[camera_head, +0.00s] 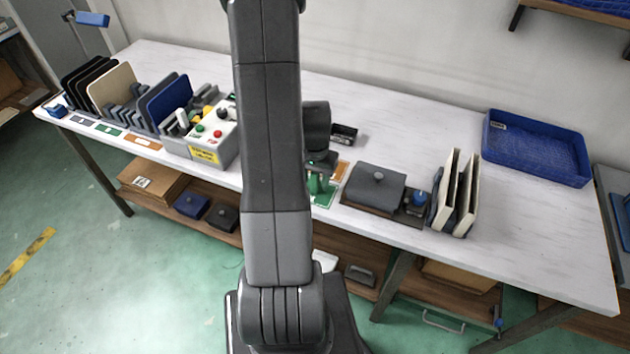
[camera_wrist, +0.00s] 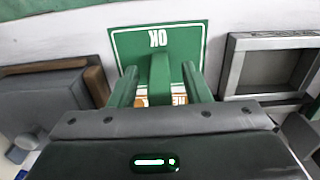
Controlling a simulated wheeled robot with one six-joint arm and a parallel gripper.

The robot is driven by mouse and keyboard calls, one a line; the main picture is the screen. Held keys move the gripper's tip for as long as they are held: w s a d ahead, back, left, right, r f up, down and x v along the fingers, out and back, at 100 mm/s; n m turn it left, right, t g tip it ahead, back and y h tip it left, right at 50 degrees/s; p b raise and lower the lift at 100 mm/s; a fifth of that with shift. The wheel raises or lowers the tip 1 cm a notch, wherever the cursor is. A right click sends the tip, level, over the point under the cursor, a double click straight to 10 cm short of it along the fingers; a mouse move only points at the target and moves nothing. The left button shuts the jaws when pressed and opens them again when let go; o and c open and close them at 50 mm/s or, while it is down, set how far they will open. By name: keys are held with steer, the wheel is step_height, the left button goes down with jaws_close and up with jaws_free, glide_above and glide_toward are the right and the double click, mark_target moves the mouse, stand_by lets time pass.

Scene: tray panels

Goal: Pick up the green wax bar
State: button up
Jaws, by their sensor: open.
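The green wax bar (camera_wrist: 160,72) shows in the wrist view as a green block over a green mat marked OK (camera_wrist: 186,36). My gripper (camera_wrist: 160,78) is open, with one green finger on each side of the bar. Narrow gaps show between the fingers and the bar, so it is not gripped. The near end of the bar is hidden by the gripper body. In the head view my gripper (camera_head: 318,180) is low over the green mat (camera_head: 325,197) at the table's front edge. I cannot tell the bar from the fingers there.
A grey lidded box (camera_head: 375,186) stands just right of the gripper. A small black tray (camera_head: 345,134) lies behind. Upright cream panels (camera_head: 465,195) and a blue tray (camera_head: 535,148) are farther right. A button box (camera_head: 212,135) is left. A metal frame (camera_wrist: 235,72) is close in the wrist view.

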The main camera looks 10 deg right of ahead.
steer(key=shift+c, duration=0.2)
jaws_close()
step_height(320, 180, up, 10)
steer(key=shift+r+b, duration=0.1)
steer(key=shift+b, duration=0.25)
steer(key=shift+s, duration=0.1)
